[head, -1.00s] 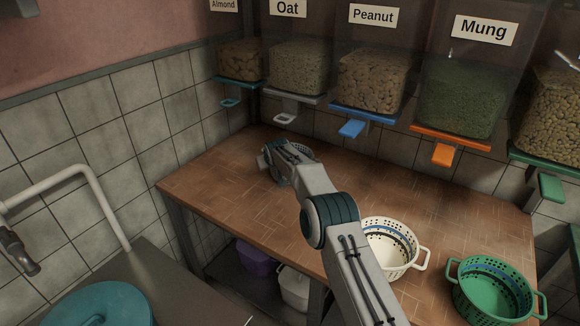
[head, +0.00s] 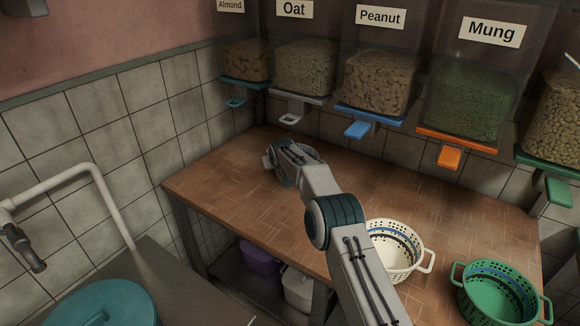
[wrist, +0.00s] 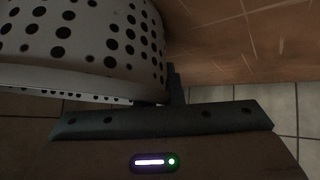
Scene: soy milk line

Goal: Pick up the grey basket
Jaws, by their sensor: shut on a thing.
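The grey basket (wrist: 85,40), pale with dark round holes, fills the upper left of the wrist view. In the head view only a bit of it (head: 311,153) shows behind my arm, at the far left part of the wooden counter. My gripper (wrist: 174,86) is at the basket's side, shut on it at its edge. In the head view the fingers are mostly hidden by my own wrist. I cannot tell whether the basket's base touches the counter.
A cream basket (head: 398,262) and a green basket (head: 494,300) stand on the wooden counter (head: 420,205) at the right. Dispensers with coloured levers, such as the blue lever (head: 358,130), hang above the back edge. The counter's middle is clear.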

